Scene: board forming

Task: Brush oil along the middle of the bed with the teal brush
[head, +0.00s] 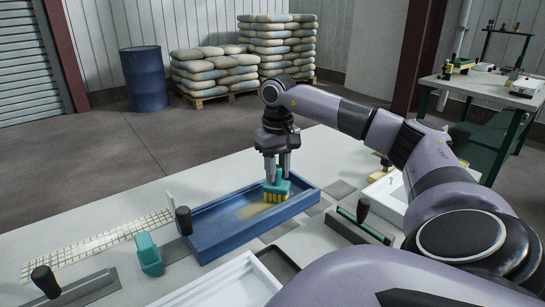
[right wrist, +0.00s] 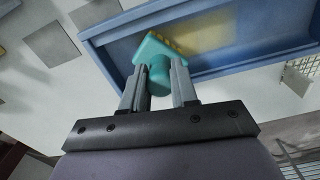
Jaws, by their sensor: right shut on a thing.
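The blue bed (head: 212,250) is a long open tray on the table, running from lower left to upper right in the head view. It also shows in the right wrist view (right wrist: 255,62). A yellowish patch (head: 248,211) lies on its floor. My right gripper (head: 278,172) is shut on the teal brush (head: 276,186) and holds it upright over the right part of the bed. In the right wrist view the fingers (right wrist: 160,70) clasp the brush's round handle (right wrist: 158,78). The yellow bristles are low in the bed; I cannot tell whether they touch its floor. My left gripper is not in view.
A teal block-shaped tool (head: 149,254) and a dark-handled tool (head: 183,220) stand by the bed's left end. A white tray (head: 225,285) is in front. A gridded strip (head: 100,243) lies at left.

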